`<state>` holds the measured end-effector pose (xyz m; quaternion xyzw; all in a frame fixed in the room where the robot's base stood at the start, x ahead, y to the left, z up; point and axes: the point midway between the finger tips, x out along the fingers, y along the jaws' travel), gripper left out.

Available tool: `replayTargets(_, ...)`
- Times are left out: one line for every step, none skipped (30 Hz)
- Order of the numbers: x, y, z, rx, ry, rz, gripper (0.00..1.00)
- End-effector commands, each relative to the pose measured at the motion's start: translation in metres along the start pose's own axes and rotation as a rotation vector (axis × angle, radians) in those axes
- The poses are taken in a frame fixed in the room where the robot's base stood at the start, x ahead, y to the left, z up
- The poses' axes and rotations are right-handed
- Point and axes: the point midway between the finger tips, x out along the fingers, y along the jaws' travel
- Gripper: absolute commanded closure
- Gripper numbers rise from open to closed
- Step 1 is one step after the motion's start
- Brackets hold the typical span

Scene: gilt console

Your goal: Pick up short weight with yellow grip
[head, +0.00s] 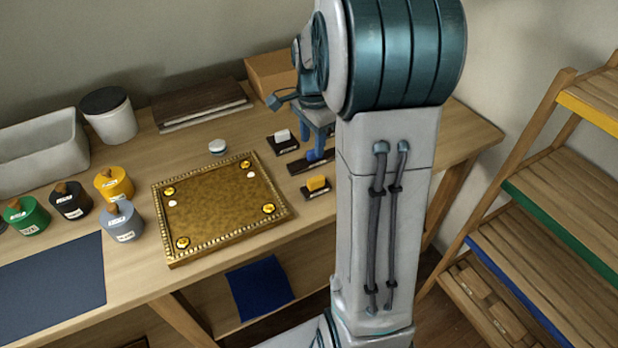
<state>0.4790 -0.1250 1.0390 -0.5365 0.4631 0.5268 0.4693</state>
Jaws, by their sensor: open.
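The short weight with the yellow grip (316,188) lies on the wooden table, just right of the gilt tray. It has a dark base with a pale label on its front. My gripper (318,148) is open, pointing down beyond the yellow-gripped weight and apart from it in the picture. Its fingers are partly hidden by my arm, and its height above the table is hard to tell. A longer dark weight (298,168) lies under or behind the fingers, partly covered. A short dark weight with a white grip (283,142) lies behind and to the left.
The gilt tray (222,208) has a raised beaded rim. Several coloured pots, including a yellow one (114,184), stand left. A white canister (109,118), grey bin (40,145) and cardboard box (270,74) stand behind. A slatted shelf unit (545,185) stands right.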

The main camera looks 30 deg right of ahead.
Motion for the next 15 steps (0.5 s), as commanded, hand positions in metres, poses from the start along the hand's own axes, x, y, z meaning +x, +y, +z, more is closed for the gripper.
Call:
replayTargets(0.006,-0.003,-0.006,0.039,-0.003,0.009,0.56)
replayTargets(0.008,-0.005,-0.008,0.058,-0.003,0.011,0.56)
replayTargets(0.010,-0.006,-0.011,0.076,-0.004,0.014,0.56)
replayTargets(0.013,-0.007,-0.012,0.087,-0.005,0.017,0.56)
replayTargets(0.015,-0.007,-0.013,0.093,-0.005,0.018,0.56)
replayTargets(0.020,-0.008,-0.013,0.099,-0.005,0.020,0.56)
replayTargets(0.024,-0.007,-0.013,0.100,-0.006,0.021,0.56)
replayTargets(0.030,-0.007,-0.013,0.101,-0.006,0.021,0.56)
replayTargets(0.038,-0.006,-0.012,0.100,-0.007,0.023,0.56)
replayTargets(0.044,-0.006,-0.012,0.100,-0.007,0.022,0.56)
replayTargets(0.050,-0.006,-0.012,0.100,-0.007,0.023,0.56)
replayTargets(0.058,-0.006,-0.012,0.100,-0.007,0.024,0.56)
replayTargets(0.064,-0.006,-0.012,0.100,-0.006,0.022,0.56)
replayTargets(0.069,-0.005,-0.012,0.100,-0.006,0.022,0.56)
replayTargets(0.076,-0.005,-0.013,0.099,-0.006,0.022,0.56)
